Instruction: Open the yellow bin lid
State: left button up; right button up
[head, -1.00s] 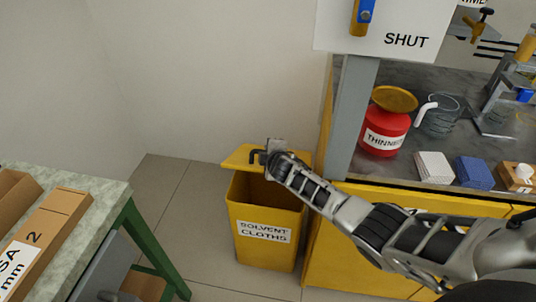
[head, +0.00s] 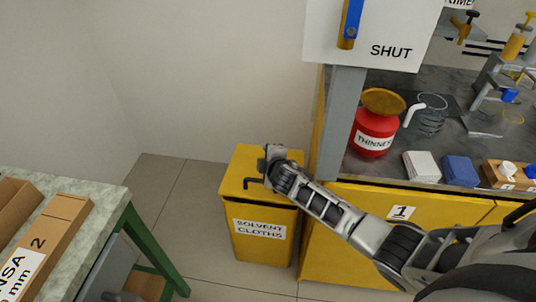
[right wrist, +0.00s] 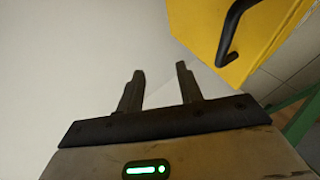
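The yellow bin (head: 262,248), labelled "SOLVENT CLOTHS", stands on the floor beside the yellow cabinet. Its yellow lid (head: 240,168) lies down over the top, and no dark opening shows. The black bent lid handle (head: 252,183) is near the lid's front. My right gripper (head: 272,152) is over the lid's back right part in the head view. In the right wrist view its two fingers (right wrist: 160,70) are apart with nothing between them. The lid (right wrist: 262,25) and handle (right wrist: 232,30) show there at upper right, apart from the fingers. My left gripper is out of view.
The cabinet (head: 350,245) and its grey post (head: 342,125) stand close on the right. A red thinner can (head: 372,135) sits on the bench top. A green-legged table (head: 100,205) is at left. Bare floor (head: 185,205) lies between table and bin.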

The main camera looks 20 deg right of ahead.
jog(key=shift+s+r, duration=0.3)
jog(key=shift+s, duration=0.35)
jog(key=shift+a, duration=0.1)
